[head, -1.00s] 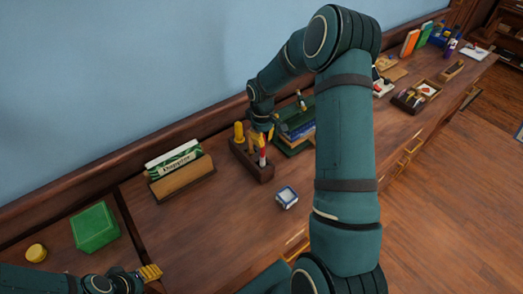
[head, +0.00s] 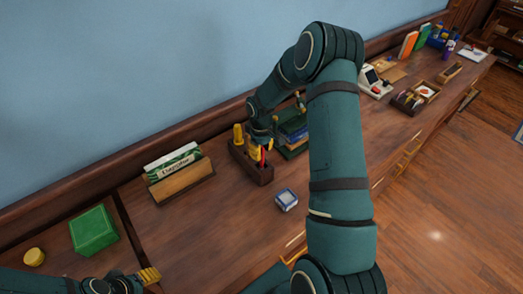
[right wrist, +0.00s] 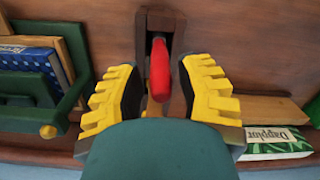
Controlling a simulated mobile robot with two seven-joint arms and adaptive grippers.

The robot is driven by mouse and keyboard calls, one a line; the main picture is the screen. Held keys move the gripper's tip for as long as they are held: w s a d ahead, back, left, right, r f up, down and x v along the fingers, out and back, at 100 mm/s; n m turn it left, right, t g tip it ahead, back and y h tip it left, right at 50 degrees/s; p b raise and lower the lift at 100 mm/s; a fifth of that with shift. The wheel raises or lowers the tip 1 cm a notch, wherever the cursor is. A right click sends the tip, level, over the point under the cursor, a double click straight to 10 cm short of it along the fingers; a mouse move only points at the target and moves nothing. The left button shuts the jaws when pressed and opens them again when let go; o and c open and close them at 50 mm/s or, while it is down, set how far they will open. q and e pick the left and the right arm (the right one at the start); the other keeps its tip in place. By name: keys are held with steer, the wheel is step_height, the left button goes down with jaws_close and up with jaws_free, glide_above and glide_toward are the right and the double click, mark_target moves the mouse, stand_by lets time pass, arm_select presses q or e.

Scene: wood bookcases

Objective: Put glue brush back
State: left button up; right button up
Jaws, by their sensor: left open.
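A red-handled tool (right wrist: 160,70), which may be the glue brush, stands in a slotted wooden holder (right wrist: 162,20); its lower part is hidden. In the head view the tool (head: 263,156) is at the near end of the holder (head: 262,175). My right gripper (right wrist: 163,92) has its yellow fingers apart on either side of the red handle, with gaps showing. In the head view my right gripper (head: 256,147) is over the holder, partly hidden by its own arm. My left gripper (head: 148,274) is open and empty at the lower left, above the desk.
A card holder (head: 183,181) stands left.

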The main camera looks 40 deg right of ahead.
steer(key=shift+r, duration=0.1)
step_height(320, 180, up, 12)
steer(key=s+a+f+m+t+y, duration=0.1)
steer(key=a+f, duration=0.4)
steer(key=a, duration=0.3)
steer(key=s+a+f+y, duration=0.1)
steer(key=a+f+y, duration=0.1)
steer(key=a+f, duration=0.5)
steer(key=s+a+f+m+t, duration=0.1)
steer(key=s+a+f+m, duration=0.1)
steer(key=s+a, duration=0.4)
steer(key=s+a+f+m, duration=0.1)
steer(key=s+a+f, duration=0.1)
steer(key=s+a, duration=0.4)
steer(key=shift+s+a+f+m+t+y, duration=0.3)
steer(key=shift+s+a+m+t+y, duration=0.1)
steer(key=shift+a, duration=0.65)
